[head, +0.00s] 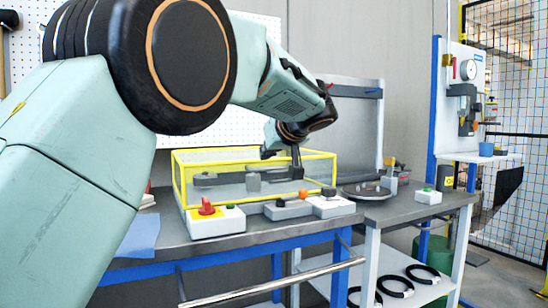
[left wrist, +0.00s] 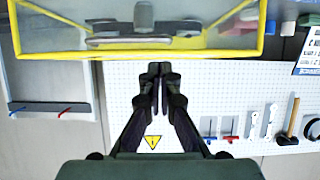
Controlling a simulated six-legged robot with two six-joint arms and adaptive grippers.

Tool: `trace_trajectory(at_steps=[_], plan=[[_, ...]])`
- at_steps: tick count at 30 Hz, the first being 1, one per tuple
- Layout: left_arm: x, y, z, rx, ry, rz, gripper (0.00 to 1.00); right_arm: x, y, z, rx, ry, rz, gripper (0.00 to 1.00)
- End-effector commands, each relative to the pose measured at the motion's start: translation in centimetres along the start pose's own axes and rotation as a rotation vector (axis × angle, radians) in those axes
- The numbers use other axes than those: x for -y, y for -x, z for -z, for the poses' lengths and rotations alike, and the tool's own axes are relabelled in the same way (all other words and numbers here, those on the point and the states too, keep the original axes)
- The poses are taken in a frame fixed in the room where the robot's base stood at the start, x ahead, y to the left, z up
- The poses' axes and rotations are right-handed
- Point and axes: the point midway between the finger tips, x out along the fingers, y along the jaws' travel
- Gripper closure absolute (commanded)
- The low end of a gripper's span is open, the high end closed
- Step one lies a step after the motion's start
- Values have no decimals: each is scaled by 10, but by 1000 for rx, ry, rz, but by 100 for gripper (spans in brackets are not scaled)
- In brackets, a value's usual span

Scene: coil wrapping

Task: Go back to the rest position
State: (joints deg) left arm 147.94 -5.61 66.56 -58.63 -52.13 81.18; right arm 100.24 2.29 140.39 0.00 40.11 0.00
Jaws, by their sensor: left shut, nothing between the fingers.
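My left arm fills the left and centre of the head view and reaches over the bench. My left gripper (head: 296,168) is dark and points down at the yellow-framed guard box (head: 178,180); the head view does not settle whether it touches the frame. In the left wrist view the gripper's two black fingers (left wrist: 160,72) are together with nothing between them. The yellow frame (left wrist: 180,56) spans the top of that view, just beyond the fingertips. My right gripper is in neither view.
A control box with a red knob (head: 208,208) stands at the bench front, with grey boxes (head: 288,209) beside it. A round dark plate (head: 366,191) lies at right. Black rings (head: 422,274) lie on the lower shelf. A tool pegboard (left wrist: 230,100) is behind.

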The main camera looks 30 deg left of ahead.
Motion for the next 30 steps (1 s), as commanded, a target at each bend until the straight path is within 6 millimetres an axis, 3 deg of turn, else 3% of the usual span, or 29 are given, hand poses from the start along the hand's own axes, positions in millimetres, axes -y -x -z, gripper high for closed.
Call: trace_trajectory(at_steps=[7, 17, 20, 23, 26, 30], plan=[[0, 26, -15, -3, 0, -1, 100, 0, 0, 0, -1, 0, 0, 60], [-1, 30, -19, -2, -23, -2, 100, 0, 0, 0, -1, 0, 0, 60], [-15, 31, -20, -3, -121, -68, 100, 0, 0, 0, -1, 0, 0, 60], [-42, 27, -48, 38, -278, -215, 100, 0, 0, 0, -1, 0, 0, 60], [-60, 22, -96, 96, -419, -371, 100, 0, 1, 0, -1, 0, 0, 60], [-69, 8, -186, 195, -564, -560, 100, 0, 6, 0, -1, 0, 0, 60]])
